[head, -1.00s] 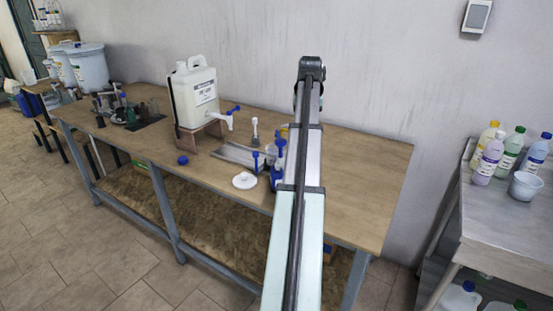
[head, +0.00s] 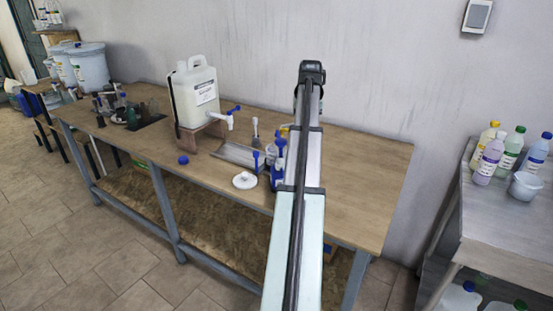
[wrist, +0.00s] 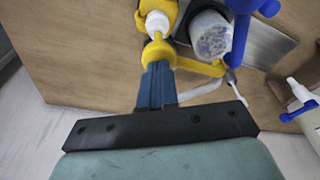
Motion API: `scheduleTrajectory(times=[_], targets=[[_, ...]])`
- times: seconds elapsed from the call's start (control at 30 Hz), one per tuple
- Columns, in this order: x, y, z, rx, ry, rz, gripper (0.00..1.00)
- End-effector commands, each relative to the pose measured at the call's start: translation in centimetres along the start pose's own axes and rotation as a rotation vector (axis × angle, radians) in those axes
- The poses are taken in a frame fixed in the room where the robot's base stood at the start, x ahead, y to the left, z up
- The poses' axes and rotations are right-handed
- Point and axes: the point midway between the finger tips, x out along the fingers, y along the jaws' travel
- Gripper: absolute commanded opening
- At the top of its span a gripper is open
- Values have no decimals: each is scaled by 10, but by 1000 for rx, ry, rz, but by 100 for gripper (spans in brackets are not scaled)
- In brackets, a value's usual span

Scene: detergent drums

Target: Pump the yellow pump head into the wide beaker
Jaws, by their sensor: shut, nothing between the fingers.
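The yellow pump head (wrist: 158,50) is at the top of the wrist view, with a white stem, a yellow collar beyond it and a spout pointing right. A sliver of yellow (head: 284,127) shows beside my arm in the head view. My gripper (wrist: 157,68) is shut and empty, its blue fingertips at the near side of the pump head, overlapping it in view; I cannot tell whether they touch. A clear round vessel with bluish patterning (wrist: 211,38), possibly the wide beaker, is right of the pump head and beyond the spout. My arm hides much of this area in the head view.
A blue pump (wrist: 240,25) stands right of the round vessel. A white jug (head: 195,95) with a tap stands on a wooden stand. A metal tray (head: 238,155), a white dish (head: 244,181) and a blue cap (head: 183,160) are nearby. The bench's right end is clear.

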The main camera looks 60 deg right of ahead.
Motion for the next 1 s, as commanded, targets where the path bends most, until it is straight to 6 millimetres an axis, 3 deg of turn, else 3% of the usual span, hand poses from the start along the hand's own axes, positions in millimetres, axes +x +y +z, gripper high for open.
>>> scheduleTrajectory(times=[0.83, 1.0], targets=[[41, 0, 9, 0, -3, 0, 0], [41, 0, 9, 0, -2, 0, 0]])
